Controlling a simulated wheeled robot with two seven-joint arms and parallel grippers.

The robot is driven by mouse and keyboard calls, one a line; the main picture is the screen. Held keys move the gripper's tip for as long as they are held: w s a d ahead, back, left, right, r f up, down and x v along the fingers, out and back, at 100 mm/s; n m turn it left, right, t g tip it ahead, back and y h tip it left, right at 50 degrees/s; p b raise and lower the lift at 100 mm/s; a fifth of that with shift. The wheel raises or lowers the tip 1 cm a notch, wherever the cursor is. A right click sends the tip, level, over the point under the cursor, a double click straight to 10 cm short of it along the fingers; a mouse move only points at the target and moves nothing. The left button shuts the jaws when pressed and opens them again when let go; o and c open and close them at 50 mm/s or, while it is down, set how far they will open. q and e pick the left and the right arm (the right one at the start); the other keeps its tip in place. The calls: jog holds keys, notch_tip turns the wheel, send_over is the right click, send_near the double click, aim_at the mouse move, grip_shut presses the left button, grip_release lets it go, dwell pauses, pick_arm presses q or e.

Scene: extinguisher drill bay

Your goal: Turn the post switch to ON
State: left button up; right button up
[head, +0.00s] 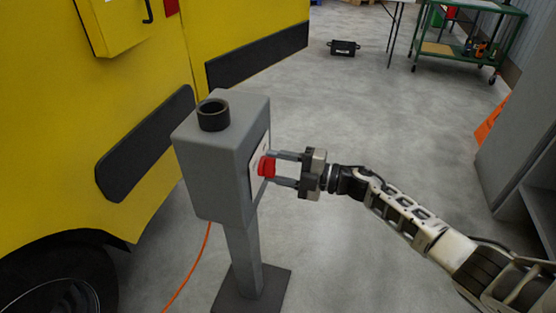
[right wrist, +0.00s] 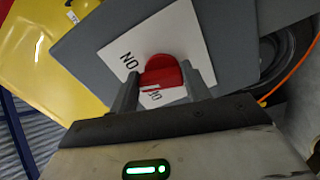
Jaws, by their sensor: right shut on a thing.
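The post switch is a red knob (head: 267,166) on a white plate on the right face of a grey box (head: 208,160), which stands upright on a post. My right gripper (head: 274,168) reaches in from the right, its two fingers closed on the knob. In the right wrist view the red knob (right wrist: 161,72) sits between the fingertips (right wrist: 160,88), on the white label plate (right wrist: 180,38). The word ON appears upside down left of the knob; a second marking below it is partly hidden. I cannot tell which marking the knob points to. My left gripper is not in view.
A yellow vehicle (head: 90,110) with a black wheel stands close behind the box at left. An orange cable (head: 188,268) runs along the floor by the post. A green cart (head: 470,48) and a black case (head: 343,48) are at the back. The middle floor is clear.

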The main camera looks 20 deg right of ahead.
jog(key=m+p, duration=0.1)
jog(key=m, duration=0.1)
jog(key=m+p, duration=0.1)
jog(key=m, duration=0.2)
jog(key=shift+d+f+m, duration=0.1)
jog(key=shift+f+m, duration=0.1)
jog(key=shift+m, duration=0.1)
dwell(0.5)
jog(key=o, duration=1)
jog(key=shift+s, duration=0.1)
jog(key=v, duration=1.6)
jog(key=shift+b, duration=0.35)
